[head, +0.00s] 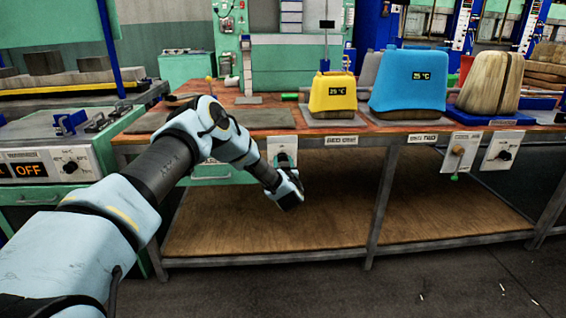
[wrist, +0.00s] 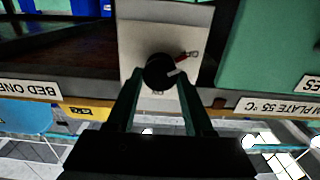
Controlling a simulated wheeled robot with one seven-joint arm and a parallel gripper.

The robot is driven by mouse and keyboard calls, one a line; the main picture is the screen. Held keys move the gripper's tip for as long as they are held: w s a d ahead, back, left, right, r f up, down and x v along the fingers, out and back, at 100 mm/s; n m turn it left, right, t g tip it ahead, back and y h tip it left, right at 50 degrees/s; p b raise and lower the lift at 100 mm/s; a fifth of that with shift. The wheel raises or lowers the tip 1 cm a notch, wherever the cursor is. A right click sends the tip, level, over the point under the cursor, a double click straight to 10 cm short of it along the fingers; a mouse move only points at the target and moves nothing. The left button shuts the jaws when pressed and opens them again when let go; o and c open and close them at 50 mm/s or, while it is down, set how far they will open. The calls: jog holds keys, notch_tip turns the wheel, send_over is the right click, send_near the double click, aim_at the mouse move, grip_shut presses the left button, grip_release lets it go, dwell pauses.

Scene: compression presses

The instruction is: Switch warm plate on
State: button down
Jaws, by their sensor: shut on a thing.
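My gripper (head: 290,193) is at the front edge of the bench, just below a white switch panel (head: 283,146). In the wrist view, which is upside down, the same panel (wrist: 200,25) carries a round black knob (wrist: 158,72) with a red pointer toward the upper right. The two fingers of my gripper (wrist: 163,88) lie on either side of the knob and are shut on it. A label reading "...PLATE 55 °C" (wrist: 283,106) is at the right of the panel. The small marks by the knob are too blurred to read. A flat grey plate (head: 252,118) lies on the bench above.
On the bench (head: 310,137) stand a yellow block (head: 333,98) and a blue block (head: 405,85), both showing 25 °C, and a tan sack-like block (head: 490,85). Another knob panel (head: 503,151) hangs at the right. A "BED ONE" label (wrist: 30,87) is beside the near panel.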

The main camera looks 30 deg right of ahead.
jog(key=shift+m, duration=0.4)
jog(key=m+b, duration=0.1)
jog(key=m, duration=0.3)
jog(key=shift+s+d+m+b, duration=0.1)
jog(key=shift+d+m+b, duration=0.1)
jog(key=shift+m+b, duration=0.15)
jog(key=m+b, duration=0.2)
jog(key=m, duration=0.4)
jog(key=m+b, duration=0.2)
jog(key=m, duration=0.4)
jog(key=m+b, duration=0.3)
jog(key=m, duration=0.3)
jog(key=shift+f, duration=0.35)
jog(key=shift+m, duration=0.35)
jog(key=shift+c, duration=1.5)
grip_release()
